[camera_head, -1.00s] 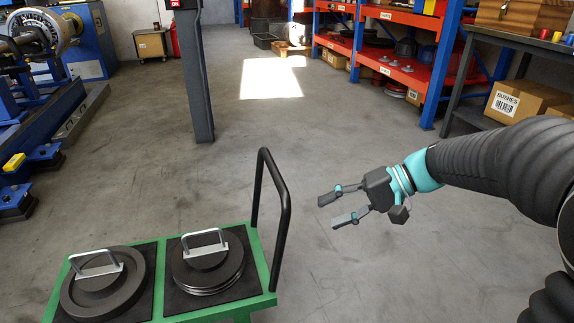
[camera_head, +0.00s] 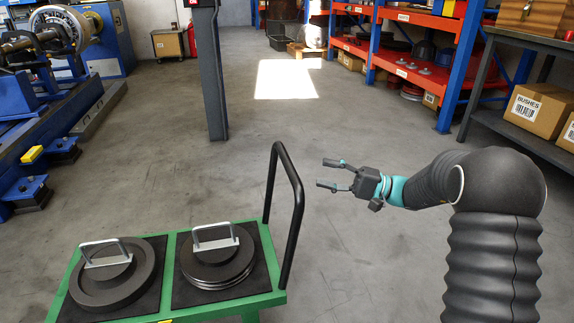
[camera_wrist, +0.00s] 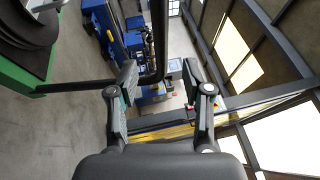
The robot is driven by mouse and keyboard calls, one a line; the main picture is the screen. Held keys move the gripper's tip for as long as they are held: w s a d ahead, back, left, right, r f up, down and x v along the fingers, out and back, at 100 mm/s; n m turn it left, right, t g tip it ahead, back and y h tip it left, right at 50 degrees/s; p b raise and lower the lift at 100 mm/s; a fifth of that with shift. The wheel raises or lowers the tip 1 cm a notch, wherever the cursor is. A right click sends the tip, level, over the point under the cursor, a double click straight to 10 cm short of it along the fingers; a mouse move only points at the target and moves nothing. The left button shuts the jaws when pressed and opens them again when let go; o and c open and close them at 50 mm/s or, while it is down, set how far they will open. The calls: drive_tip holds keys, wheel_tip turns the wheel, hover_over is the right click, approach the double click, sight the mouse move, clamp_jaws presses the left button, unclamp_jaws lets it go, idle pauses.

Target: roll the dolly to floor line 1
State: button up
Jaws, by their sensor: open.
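The green dolly (camera_head: 222,311) stands at the lower left in the head view, with two dark round weights on it, a wide disc (camera_head: 113,287) and a stack of discs (camera_head: 217,270), each with a metal handle. Its black push handle (camera_head: 298,205) rises at its right end. My gripper (camera_head: 327,174) is open and empty, to the right of the handle's upper part and pointing toward it. In the wrist view, the dark handle bar (camera_wrist: 158,40) shows beyond the open fingers (camera_wrist: 165,88); I cannot tell how far off it is. I make out no numbered floor line.
A grey post (camera_head: 211,75) stands behind the dolly. A blue machine (camera_head: 50,110) is at the left. Red and blue shelves (camera_head: 420,75) and a workbench with a BUSHES box (camera_head: 538,110) line the right. The floor in the middle is clear.

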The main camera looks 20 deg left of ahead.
sight(287, 164)
drive_tip(key=x, duration=1)
drive_tip(key=shift+a, duration=0.4)
clamp_jaws()
